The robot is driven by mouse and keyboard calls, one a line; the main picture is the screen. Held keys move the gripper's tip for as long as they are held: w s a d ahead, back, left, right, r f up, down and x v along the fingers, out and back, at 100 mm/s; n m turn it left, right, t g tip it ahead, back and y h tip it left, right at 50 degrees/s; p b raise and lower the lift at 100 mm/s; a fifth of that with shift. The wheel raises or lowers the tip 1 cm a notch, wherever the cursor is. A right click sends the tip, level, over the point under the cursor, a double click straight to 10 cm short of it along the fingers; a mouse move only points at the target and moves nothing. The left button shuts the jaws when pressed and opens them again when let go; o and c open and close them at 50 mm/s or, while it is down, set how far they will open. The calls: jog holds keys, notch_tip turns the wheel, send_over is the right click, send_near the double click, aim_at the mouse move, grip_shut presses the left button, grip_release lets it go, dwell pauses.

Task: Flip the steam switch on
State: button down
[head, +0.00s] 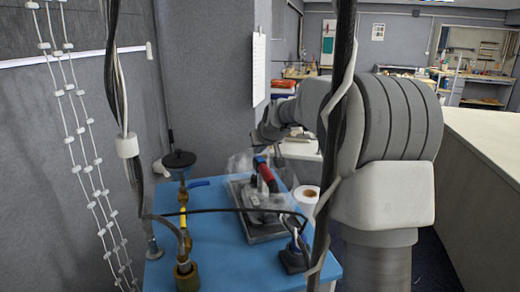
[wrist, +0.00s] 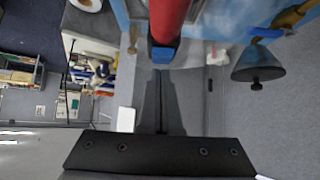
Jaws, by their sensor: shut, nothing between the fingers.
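A steam iron with a red handle (head: 267,174) rests on a dark tray (head: 236,200) on the blue table. In the wrist view the red handle (wrist: 171,20) reaches down from the top edge. A small blue part (wrist: 162,53) sits at its near end; I cannot tell for sure whether this is the steam switch. My gripper (wrist: 161,72) is shut and empty, its fingertips close to that blue part. I cannot tell whether they touch. In the head view my arm reaches from the right to above the handle, and the fingertips are hard to make out.
A white roll (head: 306,196) and a small dark block (head: 294,258) are at the right. Cables hang in front of the head camera.

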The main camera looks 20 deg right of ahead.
jog(key=shift+w, duration=0.25)
jog(key=shift+r, duration=0.3)
jog(key=r+p, duration=0.3)
jog(key=r, duration=0.1)
jog(key=shift+w, duration=0.2)
jog(key=w+r+b+v, duration=0.1)
jog(key=v, duration=0.8)
jog(key=shift+s+r+b, duration=0.15)
jog(key=shift+r+b, duration=0.05)
jog(key=shift+b, duration=0.15)
